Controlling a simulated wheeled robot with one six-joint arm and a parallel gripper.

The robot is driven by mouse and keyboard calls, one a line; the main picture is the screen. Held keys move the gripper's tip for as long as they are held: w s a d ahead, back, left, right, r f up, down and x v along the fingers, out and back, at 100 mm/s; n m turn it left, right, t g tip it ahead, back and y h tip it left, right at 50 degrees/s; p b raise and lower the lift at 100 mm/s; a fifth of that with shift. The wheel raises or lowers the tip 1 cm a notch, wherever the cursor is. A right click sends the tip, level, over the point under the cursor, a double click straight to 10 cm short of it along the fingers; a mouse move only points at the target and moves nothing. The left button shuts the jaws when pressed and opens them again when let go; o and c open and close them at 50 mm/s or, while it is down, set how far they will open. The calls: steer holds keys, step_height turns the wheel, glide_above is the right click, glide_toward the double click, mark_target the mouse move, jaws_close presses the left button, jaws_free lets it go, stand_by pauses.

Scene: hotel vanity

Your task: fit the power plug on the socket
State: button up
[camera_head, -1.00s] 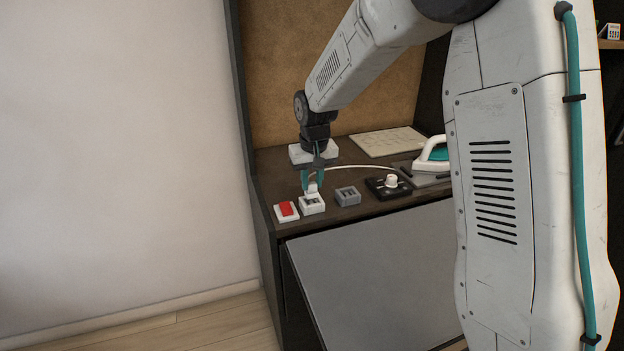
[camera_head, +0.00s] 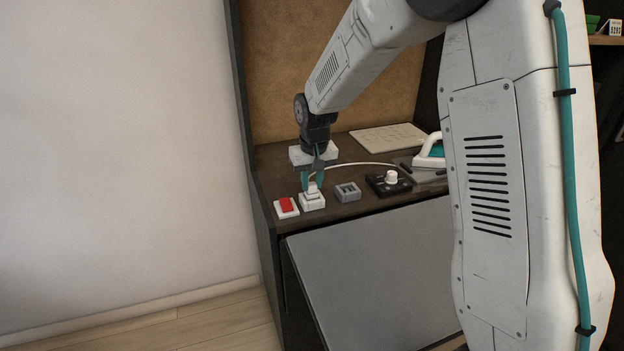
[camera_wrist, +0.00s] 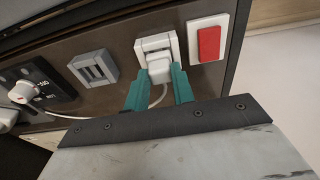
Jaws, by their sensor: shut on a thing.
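The white power plug (camera_head: 313,188) is held between the teal fingers of my gripper (camera_head: 313,181). My gripper is shut on it. The plug is over the white socket (camera_head: 312,204) near the counter's front edge and covers its slots. In the wrist view the plug (camera_wrist: 159,70) touches or overlaps the near part of the socket (camera_wrist: 154,43), between my fingertips (camera_wrist: 160,78). I cannot tell whether its pins are inside the socket. A white cord runs from the plug towards the back right.
A red rocker switch (camera_head: 286,206) is just left of the socket. A grey socket (camera_head: 348,192) and a black box with a white knob (camera_head: 389,184) stand to the right. A white and teal iron (camera_head: 429,153) is farther right. A grey panel (camera_head: 370,270) slopes below the counter.

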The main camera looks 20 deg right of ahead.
steer(key=shift+f, duration=0.45)
steer(key=o, duration=1.1)
steer(key=shift+c, duration=0.2)
step_height(320, 180, up, 8)
steer(key=s, duration=0.1)
steer(key=s+d+r, duration=0.1)
steer(key=s+r, duration=0.1)
steer(key=s, duration=1)
steer(key=s+d+r, duration=0.1)
steer(key=s+r, duration=0.2)
steer(key=s, duration=0.9)
steer(key=s+d+r, duration=0.1)
steer(key=s+r, duration=0.2)
steer(key=s, duration=0.9)
steer(key=shift+s+r, duration=0.2)
steer(key=shift+s, duration=0.1)
